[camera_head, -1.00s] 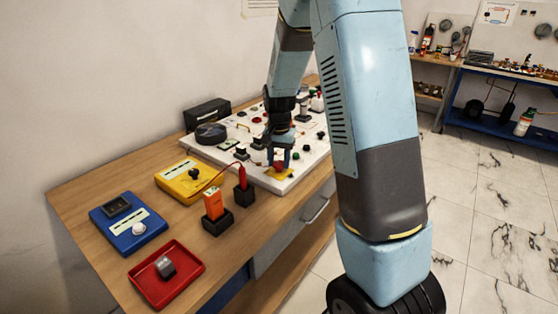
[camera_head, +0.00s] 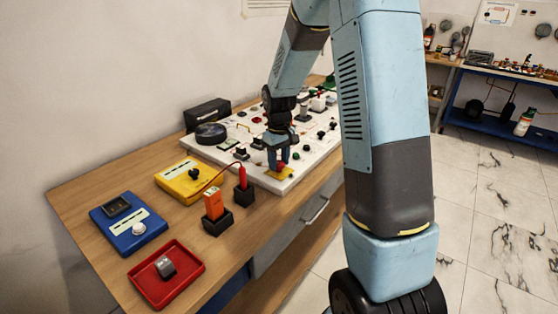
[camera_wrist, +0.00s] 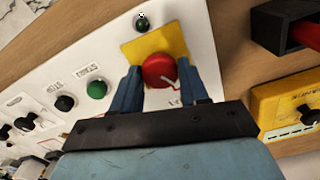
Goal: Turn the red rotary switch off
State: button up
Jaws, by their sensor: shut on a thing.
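The red rotary switch (camera_wrist: 159,70) is a round red knob with a pale mark, on a yellow plate (camera_wrist: 158,43) at the corner of the white panel. In the wrist view my gripper (camera_wrist: 160,82) has one blue finger on each side of the knob and is shut on it. In the head view my gripper (camera_head: 278,163) stands over the yellow plate (camera_head: 279,173) at the panel's near edge. There the fingers mostly hide the knob. I cannot tell which position the mark points to.
The white panel (camera_head: 262,181) carries several other knobs and buttons, including a green button (camera_wrist: 97,89) beside the plate. A black holder with a red probe (camera_head: 243,180), a yellow meter (camera_head: 188,181), an orange device (camera_head: 213,204) and a red tray (camera_head: 147,288) are nearby on the bench.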

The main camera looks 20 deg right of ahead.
aim_at(279, 162)
jog(key=shift+w+r+n, duration=0.1)
jog(key=shift+n, duration=1.2)
jog(key=o, duration=1)
jog(key=shift+o, duration=0.2)
notch_tip(279, 162, up, 14)
jog(key=shift+f, duration=0.2)
